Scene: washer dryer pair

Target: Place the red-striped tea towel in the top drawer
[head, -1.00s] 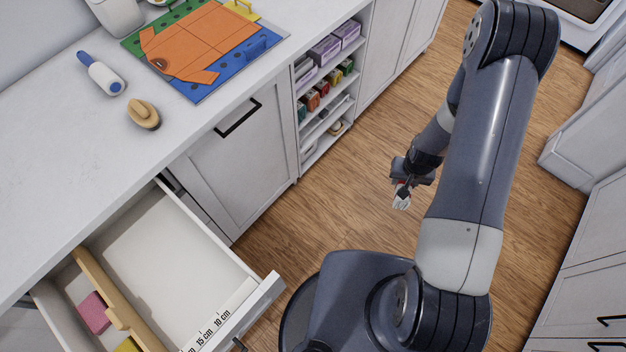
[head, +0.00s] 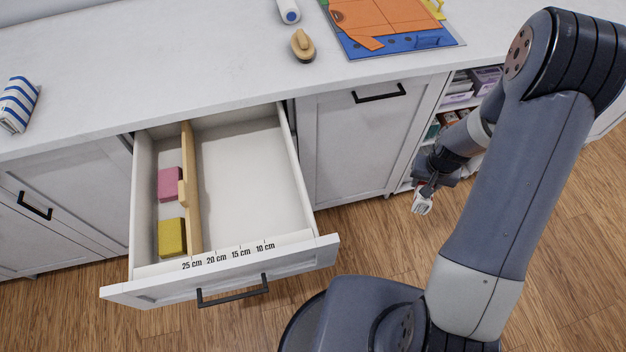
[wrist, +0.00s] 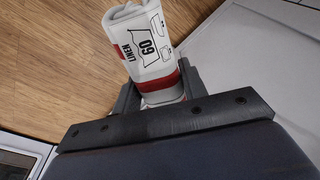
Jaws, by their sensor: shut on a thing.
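The top drawer (head: 262,170) is pulled open below the counter in the head view, left of my arm. A wooden divider (head: 190,190) splits it. The right compartment is empty, with a centimetre scale along its front. My gripper (head: 424,196) is right of the drawer, in front of the cabinets. It is shut on a rolled white cloth with red stripes, the tea towel (wrist: 145,45), which also shows small in the head view (head: 421,205).
A pink block (head: 171,184) and a yellow block (head: 172,237) lie in the drawer's left compartment. On the counter (head: 180,75) are a blue-striped cloth (head: 17,104), a wooden brush (head: 302,46) and an orange garment on a board (head: 385,18). Wooden floor is clear in front.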

